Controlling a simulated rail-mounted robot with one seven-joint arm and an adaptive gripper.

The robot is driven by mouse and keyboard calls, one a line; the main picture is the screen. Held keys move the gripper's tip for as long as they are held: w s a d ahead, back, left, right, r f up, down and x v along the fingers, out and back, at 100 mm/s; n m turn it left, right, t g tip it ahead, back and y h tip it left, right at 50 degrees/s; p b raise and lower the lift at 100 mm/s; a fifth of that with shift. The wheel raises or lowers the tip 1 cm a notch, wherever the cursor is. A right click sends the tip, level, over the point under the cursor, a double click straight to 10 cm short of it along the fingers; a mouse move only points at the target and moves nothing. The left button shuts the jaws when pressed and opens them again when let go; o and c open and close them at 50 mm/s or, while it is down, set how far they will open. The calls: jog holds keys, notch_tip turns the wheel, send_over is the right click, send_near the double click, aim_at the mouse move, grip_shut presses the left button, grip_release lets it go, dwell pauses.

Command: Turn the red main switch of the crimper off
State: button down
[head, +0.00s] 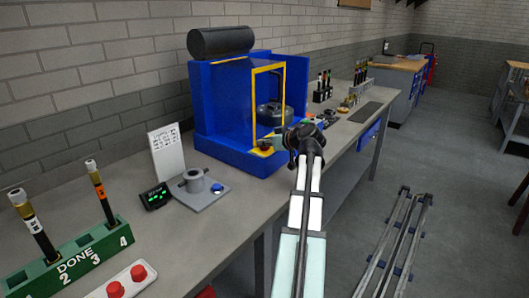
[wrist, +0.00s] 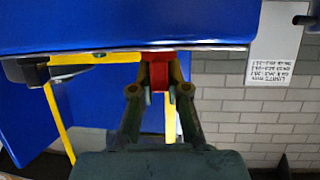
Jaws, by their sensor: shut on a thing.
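The crimper (head: 222,115) is a blue machine with a yellow-edged front opening and a dark cylinder on top. Its blue body (wrist: 110,22) fills the top of the wrist view. The red main switch (wrist: 159,73) shows there against a yellow plate (wrist: 85,59) at the blue edge. My gripper (wrist: 160,92) is shut on the red switch, with one fingertip on each side of it. In the head view my gripper (head: 281,144) reaches the crimper's lower right front corner. The switch cannot be made out clearly there, and its exact angle is hard to tell.
On the bench (head: 125,200) stand a green rack (head: 75,262) with tools, a small display (head: 156,197), a grey fixture (head: 200,193) and a red-button box (head: 128,284). More tools (head: 323,88) stand behind the crimper. The floor at right holds rails (head: 400,240).

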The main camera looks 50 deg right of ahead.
jog(key=shift+f+n+y+b, duration=0.15)
jog(key=shift+n+y+b, duration=0.45)
jog(key=shift+y, duration=0.1)
jog(key=c, duration=1.2)
grip_release()
jog(key=shift+o, duration=0.2)
jog(key=v, duration=1.2)
jog(key=shift+d, duration=0.1)
